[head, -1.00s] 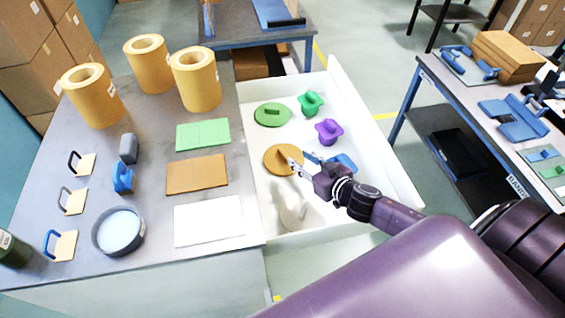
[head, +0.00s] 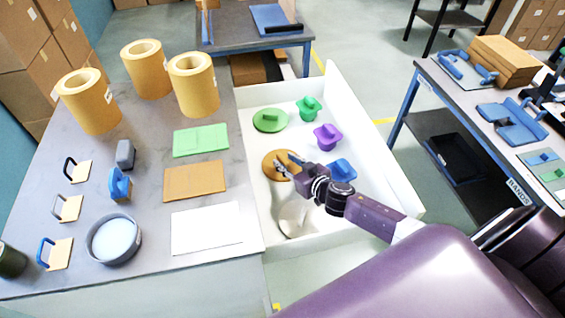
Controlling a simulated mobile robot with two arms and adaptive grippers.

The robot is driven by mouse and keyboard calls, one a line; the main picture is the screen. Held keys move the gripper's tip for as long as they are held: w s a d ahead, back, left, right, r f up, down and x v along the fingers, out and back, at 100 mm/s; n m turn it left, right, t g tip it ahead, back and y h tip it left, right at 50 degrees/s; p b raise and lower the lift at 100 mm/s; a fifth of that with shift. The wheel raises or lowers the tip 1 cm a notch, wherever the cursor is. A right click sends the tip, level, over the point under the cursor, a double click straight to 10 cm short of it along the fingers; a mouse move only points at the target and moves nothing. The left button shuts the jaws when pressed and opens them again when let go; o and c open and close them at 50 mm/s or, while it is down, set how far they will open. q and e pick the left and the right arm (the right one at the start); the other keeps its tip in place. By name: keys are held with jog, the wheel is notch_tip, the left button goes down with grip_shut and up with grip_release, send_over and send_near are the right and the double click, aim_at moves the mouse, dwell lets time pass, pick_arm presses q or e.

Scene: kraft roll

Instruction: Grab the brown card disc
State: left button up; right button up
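The brown card disc (head: 269,160) lies flat in the white tray (head: 350,201), at its left side. Its raised grip is largely hidden by my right gripper (head: 284,163). My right gripper reaches in from the right, with its two fingertips over the disc's right half. The fingers look spread apart, one nearer and one farther. Whether they touch the disc's grip cannot be told. My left gripper is not in view.
The tray also holds a green disc (head: 268,122), a small green piece (head: 309,108), a purple piece (head: 327,138), a blue piece (head: 343,169) and a white piece (head: 292,218).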

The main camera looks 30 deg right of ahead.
jog(key=shift+w+f, duration=0.25)
jog(key=shift+w, duration=0.2)
jog(key=shift+c, duration=0.4)
grip_shut()
jog(key=shift+r, duration=0.1)
